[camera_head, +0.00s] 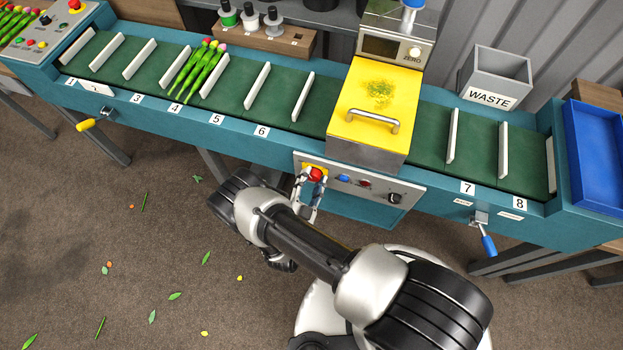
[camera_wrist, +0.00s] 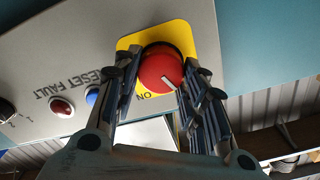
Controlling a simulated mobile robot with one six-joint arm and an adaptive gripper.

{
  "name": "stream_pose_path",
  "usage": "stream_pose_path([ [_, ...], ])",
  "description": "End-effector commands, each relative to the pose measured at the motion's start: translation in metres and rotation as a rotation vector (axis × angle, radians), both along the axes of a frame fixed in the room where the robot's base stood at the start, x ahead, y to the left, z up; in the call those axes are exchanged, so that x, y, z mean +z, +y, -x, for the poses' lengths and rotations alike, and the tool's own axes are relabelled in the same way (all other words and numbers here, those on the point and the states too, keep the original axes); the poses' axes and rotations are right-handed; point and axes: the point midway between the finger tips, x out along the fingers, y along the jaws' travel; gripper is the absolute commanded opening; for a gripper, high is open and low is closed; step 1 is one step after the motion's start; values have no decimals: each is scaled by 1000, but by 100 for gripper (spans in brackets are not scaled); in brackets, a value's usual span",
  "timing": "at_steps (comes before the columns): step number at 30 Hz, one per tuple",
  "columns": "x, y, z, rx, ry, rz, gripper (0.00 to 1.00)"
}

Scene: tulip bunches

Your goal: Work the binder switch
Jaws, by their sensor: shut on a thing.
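The binder switch appears to be the round red knob (camera_head: 316,174) on a yellow plate, on the grey control panel (camera_head: 376,206) below the yellow-covered machine. In the wrist view the red knob (camera_wrist: 160,70) has a white pointer line. An upside-down ON label (camera_wrist: 143,96) is printed on the yellow plate (camera_wrist: 178,30) beside it. My gripper (camera_head: 308,186) has one finger on each side of the knob and is shut on it. The fingers hide parts of the knob's sides and plate.
Blue (camera_wrist: 92,95) and red (camera_wrist: 62,107) buttons, labelled RESET and FAULT, sit beside the knob, with a black knob (camera_head: 395,198) further right. The yellow cover (camera_head: 376,100) is down. A tulip bunch (camera_head: 201,70) lies on the belt. A waste bin (camera_head: 494,78) stands behind.

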Motion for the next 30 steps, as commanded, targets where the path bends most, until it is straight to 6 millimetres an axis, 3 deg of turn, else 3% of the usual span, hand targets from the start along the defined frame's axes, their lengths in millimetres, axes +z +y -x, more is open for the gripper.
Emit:
stream_pose_path([
  [30, -2, -2, 1, 1, -323, -892, 15],
])
